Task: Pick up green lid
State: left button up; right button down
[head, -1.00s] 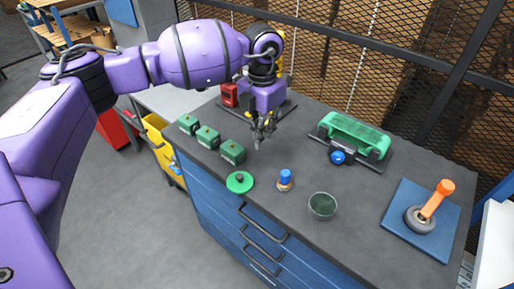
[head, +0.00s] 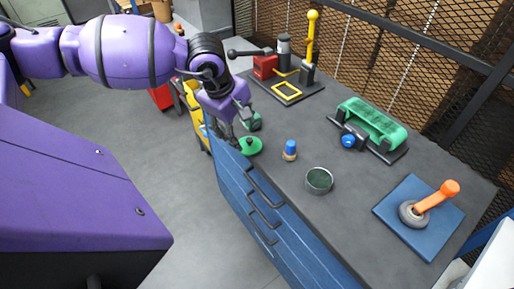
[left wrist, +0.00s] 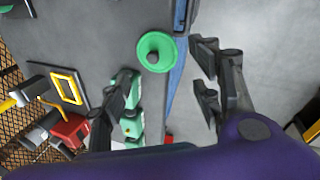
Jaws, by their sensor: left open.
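The green lid (head: 251,146), a round disc with a dark knob, lies flat near the worktop's left edge. It also shows in the left wrist view (left wrist: 156,63), upper middle, beyond the fingertips and nearly in line with the gap between them. My left gripper (head: 229,132) is open and empty, just left of the lid in the head view. In the left wrist view, its two fingers (left wrist: 165,78) stand wide apart, with the right finger over the floor beyond the edge. My right gripper is in neither view.
Green boxes (left wrist: 130,120) stand close to the left finger. A blue-capped piece (head: 290,150) and a dark round cup (head: 319,180) stand right of the lid. A press with a yellow frame (head: 288,90) is behind.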

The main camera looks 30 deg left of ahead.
aim_at(248, 146)
pick_arm(q)
jog(key=shift+w+a+f, duration=0.2)
jog(key=shift+a+f, duration=0.05)
jog(key=shift+w+a+f+m, duration=0.15)
jog(key=shift+f, duration=0.35)
jog(key=shift+w+a+f+m, duration=0.1)
jog(key=shift+f+m, duration=0.05)
jog(key=shift+f, duration=0.3)
jog(key=shift+w+d+f, duration=0.1)
jog(key=shift+d+f, duration=0.05)
jog(key=shift+f, duration=0.2)
jog(key=x, duration=0.4)
jog(key=shift+d+f+p, duration=0.2)
jog(key=shift+d+p, duration=0.15)
jog(key=shift+d, duration=0.05)
jog(key=shift+f, duration=0.25)
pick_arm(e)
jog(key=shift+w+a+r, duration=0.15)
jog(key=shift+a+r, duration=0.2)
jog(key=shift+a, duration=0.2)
pick_arm(q)
jog(key=c, duration=0.7)
jog(key=shift+c, duration=1.2)
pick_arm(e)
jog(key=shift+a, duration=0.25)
